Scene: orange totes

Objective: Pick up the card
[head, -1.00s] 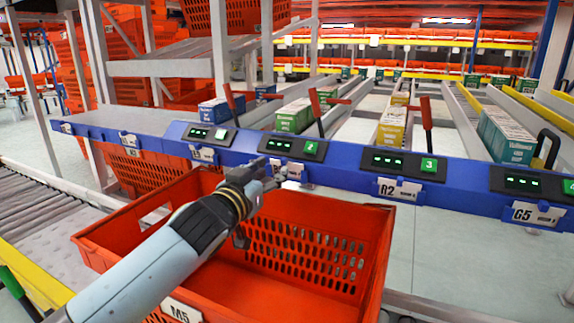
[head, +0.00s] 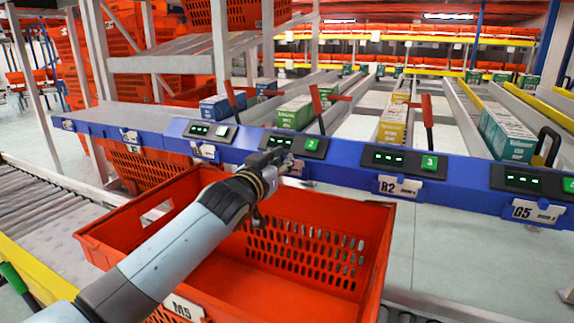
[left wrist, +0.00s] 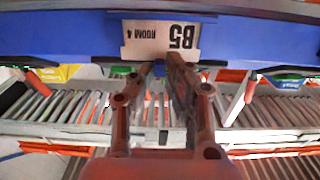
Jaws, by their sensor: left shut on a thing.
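A white card reading B5 ROOM 4 (left wrist: 150,40) sits at the front of the blue rail in the left wrist view. In the head view it is mostly hidden behind my left gripper, with a white edge (head: 297,169) showing. My left gripper (head: 284,160) is at the rail below the display marked 2. In the left wrist view the fingers of the gripper (left wrist: 166,62) are close together at the card's lower edge, shut on it. My right gripper is not in view.
An orange tote (head: 320,270) labelled M5 stands open below my left arm. The blue rail (head: 345,172) carries displays and other cards, such as R2 (head: 400,187) and G5 (head: 536,212). Boxes (head: 294,113) and red levers (head: 427,122) stand behind it. A roller conveyor (head: 30,205) lies left.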

